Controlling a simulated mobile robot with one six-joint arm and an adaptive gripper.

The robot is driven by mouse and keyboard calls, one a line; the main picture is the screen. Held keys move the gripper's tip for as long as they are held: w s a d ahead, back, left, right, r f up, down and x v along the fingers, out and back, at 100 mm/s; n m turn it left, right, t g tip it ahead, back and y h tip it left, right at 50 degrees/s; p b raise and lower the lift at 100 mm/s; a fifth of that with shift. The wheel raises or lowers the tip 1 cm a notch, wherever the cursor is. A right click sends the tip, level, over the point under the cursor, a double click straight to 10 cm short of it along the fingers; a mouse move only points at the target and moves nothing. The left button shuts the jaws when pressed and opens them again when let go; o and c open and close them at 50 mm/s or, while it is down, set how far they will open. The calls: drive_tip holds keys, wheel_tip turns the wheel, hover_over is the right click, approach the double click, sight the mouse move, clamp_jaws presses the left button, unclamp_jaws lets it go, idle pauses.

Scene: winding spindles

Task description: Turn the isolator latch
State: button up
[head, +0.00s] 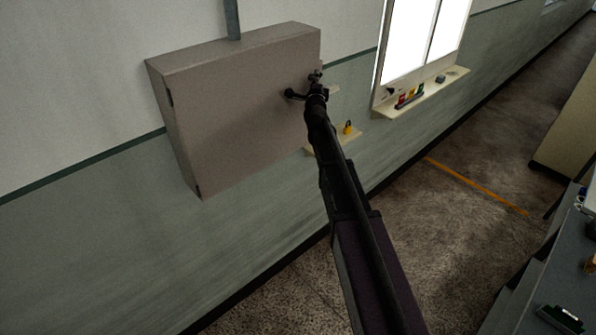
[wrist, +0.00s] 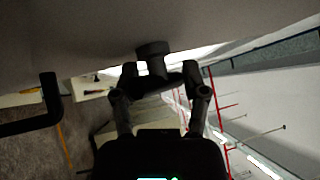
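The isolator latch is a dark piece with a round base (wrist: 152,48) and a crossbar, standing out from the front of a grey-beige wall cabinet (head: 235,115). In the head view my gripper (head: 316,90) is at the right edge of the cabinet door and hides most of the latch. In the wrist view my gripper (wrist: 160,78) has one finger on each side of the latch's crossbar. Both fingers appear to touch it, so it looks shut on the latch. The exact contact is dark and hard to see.
A black bent handle (wrist: 45,105) projects from the cabinet front beside my gripper, on the left in the wrist view. A windowsill (head: 425,92) holds small items. Open floor (head: 440,205) lies to the right.

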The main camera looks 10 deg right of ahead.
drive_tip(key=shift+m+g+p, duration=0.4)
drive_tip(key=shift+m+p, duration=0.1)
drive_tip(key=shift+p, duration=0.15)
drive_tip(key=b+v, duration=0.2)
drive_tip(key=v, duration=1.2)
drive_tip(key=s+a+f+n+g+y+b, duration=0.2)
drive_tip(key=f+n+b, duration=0.2)
drive_tip(key=f, duration=0.3)
drive_tip(key=s+a+f+n+g+y+b, duration=0.2)
drive_tip(key=s+f+n+y+b, duration=0.1)
drive_tip(key=f, duration=0.4)
drive_tip(key=s+a+f+n+g+y+b, duration=0.2)
drive_tip(key=f+n+b, duration=0.3)
drive_tip(key=f, duration=0.3)
drive_tip(key=shift+s+a+n+g+y+b, duration=0.2)
drive_tip(key=shift+s+n+g+y+b, duration=0.15)
drive_tip(key=shift+n, duration=0.35)
drive_tip(key=shift+f, duration=0.15)
